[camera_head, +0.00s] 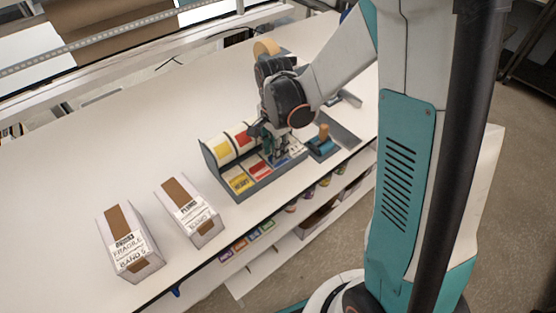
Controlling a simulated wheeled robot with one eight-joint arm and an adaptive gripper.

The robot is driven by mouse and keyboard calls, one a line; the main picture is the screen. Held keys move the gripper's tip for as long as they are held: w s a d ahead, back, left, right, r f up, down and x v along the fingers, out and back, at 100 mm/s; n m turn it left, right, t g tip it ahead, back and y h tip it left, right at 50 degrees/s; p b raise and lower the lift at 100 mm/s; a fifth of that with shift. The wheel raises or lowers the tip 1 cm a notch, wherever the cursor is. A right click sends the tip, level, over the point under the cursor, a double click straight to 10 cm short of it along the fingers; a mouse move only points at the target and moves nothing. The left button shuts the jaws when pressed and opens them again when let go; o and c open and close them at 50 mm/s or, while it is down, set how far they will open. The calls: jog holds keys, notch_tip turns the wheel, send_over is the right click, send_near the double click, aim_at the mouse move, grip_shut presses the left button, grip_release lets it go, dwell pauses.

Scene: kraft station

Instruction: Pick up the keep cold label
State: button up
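A grey label holder (210,170) stands near the front edge of the white table, with label rolls at its back and flat labels in slots at its front. A yellow label (240,181) and a red label (260,169) show in the left slots. A white label with dark marks (296,147) shows partly at the right. The print is too small to tell which is the keep cold label. My gripper (278,158) points down over the right part of the holder and hides what lies below it. Its fingertips are too small to tell open from shut.
Two white boxes with brown tape stand to the left, one marked fragile (130,243) and one beside it (190,211). A blue tool with a wooden handle (322,142) sits in a grey tray to the right. A tape roll (265,47) is behind my arm.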

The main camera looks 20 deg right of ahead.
jog(key=shift+f, duration=0.25)
grip_shut()
jog(key=shift+r, duration=0.1)
